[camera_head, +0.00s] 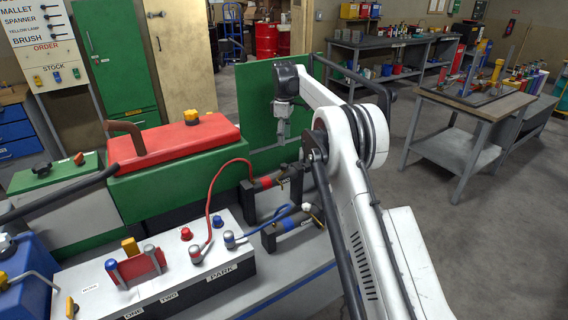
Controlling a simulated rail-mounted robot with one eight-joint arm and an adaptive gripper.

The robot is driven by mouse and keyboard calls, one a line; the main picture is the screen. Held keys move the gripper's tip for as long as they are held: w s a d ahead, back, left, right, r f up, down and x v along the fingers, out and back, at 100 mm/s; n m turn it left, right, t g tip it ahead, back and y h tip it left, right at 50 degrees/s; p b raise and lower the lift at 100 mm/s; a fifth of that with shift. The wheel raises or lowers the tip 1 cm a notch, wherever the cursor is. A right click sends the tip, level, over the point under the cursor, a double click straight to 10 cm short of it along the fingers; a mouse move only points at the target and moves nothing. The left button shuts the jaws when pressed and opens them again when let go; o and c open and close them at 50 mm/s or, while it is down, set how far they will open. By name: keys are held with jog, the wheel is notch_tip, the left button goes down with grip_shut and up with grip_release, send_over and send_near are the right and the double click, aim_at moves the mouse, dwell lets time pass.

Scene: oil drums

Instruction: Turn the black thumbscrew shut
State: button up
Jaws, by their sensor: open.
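A small black knob (42,169), which may be the black thumbscrew, sits on the green top of a box at the far left. It is too small to tell whether it is turned shut. My gripper (281,139) points down in front of the green panel at the picture's middle, open and with nothing visible in it. It is well to the right of the black knob and apart from it. The red-topped tank (175,141) stands between them. My white arm hides part of the bench to the right.
A console (230,270) with red and blue cables is in front.

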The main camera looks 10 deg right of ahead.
aim_at(284, 165)
notch_tip(284, 165, down, 12)
jog(key=shift+f+p, duration=0.25)
jog(key=shift+p, duration=0.45)
jog(key=shift+c, duration=0.4)
jog(key=c, duration=1)
jog(key=shift+c, duration=0.2)
